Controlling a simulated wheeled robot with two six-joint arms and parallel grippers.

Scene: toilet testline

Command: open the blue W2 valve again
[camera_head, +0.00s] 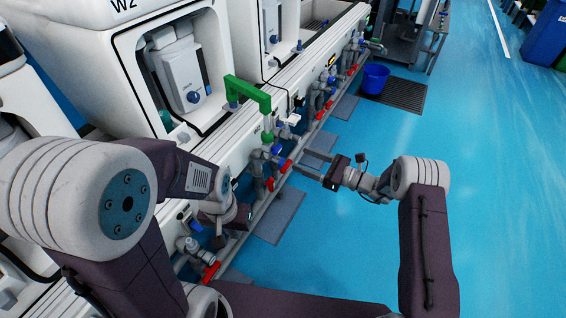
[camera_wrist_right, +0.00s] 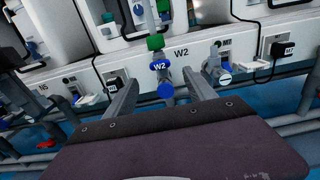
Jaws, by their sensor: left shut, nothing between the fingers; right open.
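The blue W2 valve handle (camera_wrist_right: 165,90) faces the camera in the right wrist view, under a blue W2 tag (camera_wrist_right: 160,65) and below a green pipe fitting (camera_wrist_right: 155,42). In the head view, a blue valve part (camera_head: 277,149) shows below the green pipe (camera_head: 250,92). My right gripper (camera_head: 304,160) is open, pointing at the pipework from the right. In the wrist view, its two fingers (camera_wrist_right: 161,79) lie left and right of the blue handle; I cannot tell whether they touch it. My left gripper (camera_head: 224,184) is shut and empty near the pipes, partly hidden by its arm.
Red-handled valves (camera_head: 270,184) and grey pipes run along the white bench front. Another red handle (camera_head: 211,271) is near the lower left. The blue floor (camera_head: 500,180) at right is clear.

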